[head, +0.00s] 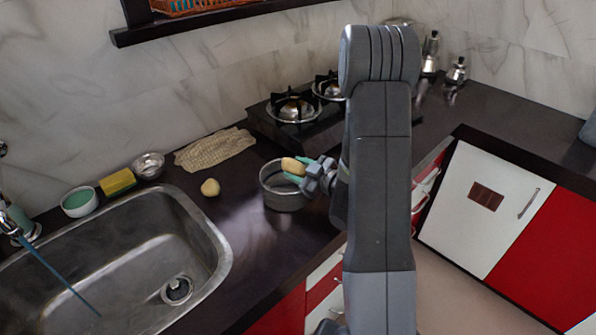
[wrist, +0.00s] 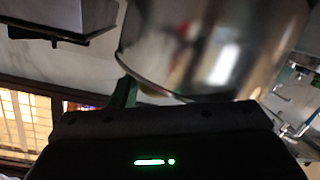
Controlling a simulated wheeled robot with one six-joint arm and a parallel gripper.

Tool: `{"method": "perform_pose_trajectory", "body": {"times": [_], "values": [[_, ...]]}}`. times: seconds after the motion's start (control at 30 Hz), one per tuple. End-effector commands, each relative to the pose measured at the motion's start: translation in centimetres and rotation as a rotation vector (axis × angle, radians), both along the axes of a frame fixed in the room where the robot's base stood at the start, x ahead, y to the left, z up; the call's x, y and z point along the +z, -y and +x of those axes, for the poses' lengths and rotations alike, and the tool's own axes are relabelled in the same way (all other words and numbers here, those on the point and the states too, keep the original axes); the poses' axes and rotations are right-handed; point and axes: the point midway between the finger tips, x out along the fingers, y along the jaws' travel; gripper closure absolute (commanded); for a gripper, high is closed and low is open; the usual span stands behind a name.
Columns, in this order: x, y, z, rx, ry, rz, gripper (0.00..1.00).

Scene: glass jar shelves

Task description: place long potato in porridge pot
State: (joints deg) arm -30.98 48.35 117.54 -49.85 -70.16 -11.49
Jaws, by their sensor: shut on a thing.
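A long yellowish potato (head: 292,166) is between the fingers of my gripper (head: 296,173) in the head view. My gripper is shut on it and holds it over the mouth of a grey metal pot (head: 285,199) on the dark counter. In the wrist view the shiny pot (wrist: 225,50) fills the upper middle, close in front of the gripper. One green finger (wrist: 124,92) shows beside the pot's rim. The potato is hard to make out in the wrist view. I cannot tell whether the potato touches the pot.
A round potato (head: 210,187) lies on the counter left of the pot. A crumpled cloth (head: 215,150) and a black stove (head: 300,118) are behind. The steel sink (head: 130,250) is at left, with a small metal bowl (head: 149,165) and yellow sponge (head: 118,182) behind it.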

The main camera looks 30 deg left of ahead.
Motion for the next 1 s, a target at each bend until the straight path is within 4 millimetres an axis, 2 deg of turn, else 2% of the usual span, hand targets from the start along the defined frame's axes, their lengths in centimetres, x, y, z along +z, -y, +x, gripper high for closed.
{"method": "perform_pose_trajectory", "body": {"times": [0.03, 0.13, 0.17, 0.2, 0.47, 0.67, 0.73, 1.0], "values": [[-1.1, 0.2, -0.2, 0.001, -0.009, -0.018, 0.83], [-1.2, 0.2, -0.3, 0.001, -0.011, -0.021, 0.83], [-1.3, 0.2, -0.3, 0.002, -0.012, -0.022, 0.56], [-1.3, 0.2, -0.3, 0.001, -0.012, -0.023, 0.49], [-1.1, 0.2, -0.4, 0.003, -0.014, -0.024, 0.49], [0.5, 0.2, -0.4, 0.002, -0.015, -0.024, 0.49], [0.1, 2.0, -0.6, -0.004, -0.013, -0.021, 0.49], [1.5, 6.8, -1.5, -0.004, -0.009, -0.014, 0.49]]}}
